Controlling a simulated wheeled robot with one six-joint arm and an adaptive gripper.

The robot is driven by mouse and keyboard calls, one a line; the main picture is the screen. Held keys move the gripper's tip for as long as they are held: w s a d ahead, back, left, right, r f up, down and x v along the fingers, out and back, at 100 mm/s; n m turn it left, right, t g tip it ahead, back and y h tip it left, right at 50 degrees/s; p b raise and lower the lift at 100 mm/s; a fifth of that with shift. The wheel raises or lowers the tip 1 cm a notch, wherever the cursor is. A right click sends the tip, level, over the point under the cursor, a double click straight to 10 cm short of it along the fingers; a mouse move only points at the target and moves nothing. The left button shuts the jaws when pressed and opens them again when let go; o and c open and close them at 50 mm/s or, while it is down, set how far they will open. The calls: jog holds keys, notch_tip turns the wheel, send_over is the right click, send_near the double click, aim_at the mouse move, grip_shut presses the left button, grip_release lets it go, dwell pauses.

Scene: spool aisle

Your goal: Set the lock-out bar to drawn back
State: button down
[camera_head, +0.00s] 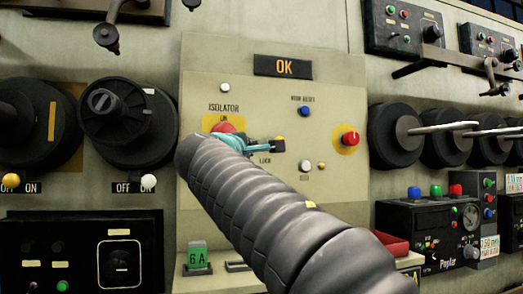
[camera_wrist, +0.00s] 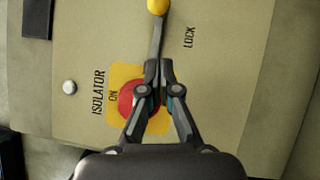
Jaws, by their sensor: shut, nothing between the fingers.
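The lock-out bar (camera_wrist: 157,38) is a thin grey bar with a yellow ball end (camera_wrist: 158,5), near the LOCK label. In the head view its yellow end (camera_head: 281,139) shows just right of my fingertips. The red isolator knob (camera_wrist: 127,99) sits on a yellow patch marked ON, partly hidden by my fingers. It also shows in the head view (camera_head: 224,127). My gripper (camera_wrist: 158,72) is shut, its tips together over the near end of the bar, beside the knob. Whether they touch the bar I cannot tell. In the head view my gripper (camera_head: 267,146) is partly hidden by my arm.
Large black dials (camera_head: 127,120) stand out at left. Black spools (camera_head: 396,135) with rods jut out at right.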

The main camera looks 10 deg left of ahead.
jog(key=s+f+b, duration=0.1)
jog(key=s, duration=0.6)
jog(key=shift+a, duration=0.25)
jog(key=shift+f, duration=0.1)
jog(key=s+d+f+m+g+p, duration=0.15)
jog(key=d+f+m+g, duration=0.25)
jog(key=d+f, duration=0.7)
jog(key=s+d+f+m+g+b, duration=0.1)
jog(key=s+d+f+m+g, duration=0.2)
jog(key=d+f, duration=0.7)
jog(key=s+d+f+m+g+y, duration=0.1)
jog(key=s+d+f+m+g, duration=0.1)
jog(key=s+f, duration=0.4)
jog(key=s+d+f+m+g+y+p, duration=0.1)
jog(key=s+f+m, duration=0.4)
jog(key=f, duration=0.6)
jog(key=s+d+f+m+g, duration=0.3)
jog(key=s+d+f+m, duration=0.1)
jog(key=s+f, duration=0.5)
jog(key=shift+d+f+g+y+p, duration=0.25)
jog(key=shift+d+g+y+p, duration=0.15)
jog(key=shift+d, duration=0.2)
jog(key=shift+s, duration=0.1)
